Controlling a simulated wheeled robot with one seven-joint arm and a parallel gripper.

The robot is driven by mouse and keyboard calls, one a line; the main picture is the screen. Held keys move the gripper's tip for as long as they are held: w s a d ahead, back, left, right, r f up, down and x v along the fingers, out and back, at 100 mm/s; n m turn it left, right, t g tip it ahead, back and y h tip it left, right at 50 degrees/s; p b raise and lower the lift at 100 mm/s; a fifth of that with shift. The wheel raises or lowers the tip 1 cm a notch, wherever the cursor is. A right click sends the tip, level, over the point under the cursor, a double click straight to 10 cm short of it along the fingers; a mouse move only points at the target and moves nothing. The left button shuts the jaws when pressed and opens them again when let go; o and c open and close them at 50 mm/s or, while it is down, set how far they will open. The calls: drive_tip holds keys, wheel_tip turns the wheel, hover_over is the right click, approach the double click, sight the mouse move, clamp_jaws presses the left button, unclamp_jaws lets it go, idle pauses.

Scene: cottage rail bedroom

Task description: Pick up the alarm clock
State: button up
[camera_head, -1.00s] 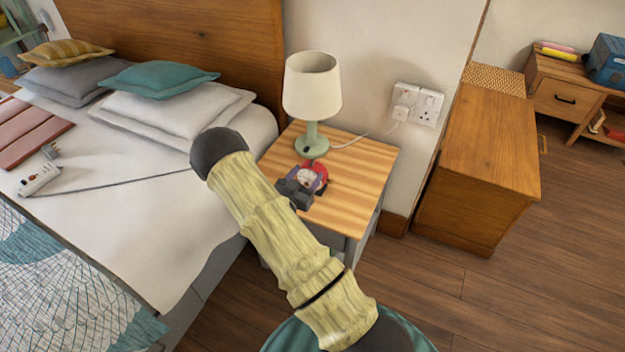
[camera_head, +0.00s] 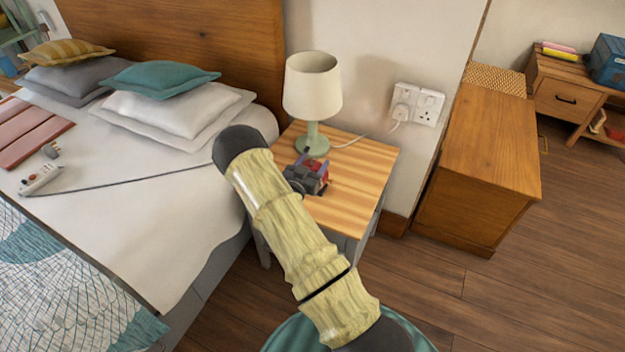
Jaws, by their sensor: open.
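The red alarm clock (camera_head: 325,168) is on the wooden nightstand (camera_head: 360,180), in front of the lamp. Only parts of its red body show, because my gripper covers most of it. My gripper (camera_head: 311,168) is dark grey with bluish fingers. It is open, right at the clock and overlapping it in the picture. I cannot tell whether the fingers touch the clock or are on both sides of it. My pale arm covers the front left of the nightstand.
A lamp (camera_head: 313,90) with a green base stands just behind the clock, its cord running to a wall socket (camera_head: 417,104). The bed (camera_head: 160,210) is on the left. A wooden cabinet (camera_head: 480,160) is on the right. The nightstand's right side is clear.

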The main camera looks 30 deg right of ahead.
idle(0.4)
drive_tip(key=c, duration=1.2)
drive_tip(key=shift+s+f, duration=0.1)
clamp_jaws()
